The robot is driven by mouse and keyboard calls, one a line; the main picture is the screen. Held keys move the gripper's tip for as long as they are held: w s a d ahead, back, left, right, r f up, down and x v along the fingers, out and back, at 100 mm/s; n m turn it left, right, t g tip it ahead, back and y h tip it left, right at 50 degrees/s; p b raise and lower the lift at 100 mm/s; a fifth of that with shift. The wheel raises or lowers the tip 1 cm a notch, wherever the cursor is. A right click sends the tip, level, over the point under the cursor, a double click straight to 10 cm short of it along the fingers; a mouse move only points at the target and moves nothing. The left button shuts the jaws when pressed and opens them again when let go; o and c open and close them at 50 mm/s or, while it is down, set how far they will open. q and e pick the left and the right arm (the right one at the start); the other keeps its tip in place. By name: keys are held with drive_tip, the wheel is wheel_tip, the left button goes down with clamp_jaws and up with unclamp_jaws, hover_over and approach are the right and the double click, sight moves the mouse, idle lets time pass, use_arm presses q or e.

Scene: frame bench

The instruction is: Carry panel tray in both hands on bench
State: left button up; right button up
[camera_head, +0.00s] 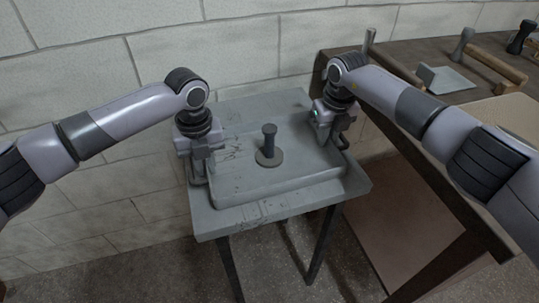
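The panel tray (300,178) is a shallow grey tray resting on the small grey bench (240,220). My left gripper (198,178) points down at the tray's left side. My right gripper (338,135) points down at the tray's right side, by a dark handle. Both fingertips are small and partly hidden, so I cannot tell whether either is closed on the tray.
A wooden workbench (403,55) stands to the right with a wooden bar (498,66), a grey angled piece (446,80) and dark upright tools on it. A block wall (100,80) is close behind the small bench. Floor is open at the front left.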

use_arm(q)
clamp_jaws()
use_arm(e)
clamp_jaws()
use_arm(q)
drive_tip(key=shift+r, duration=0.1)
use_arm(e)
drive_tip(key=shift+r, duration=0.1)
idle(0.8)
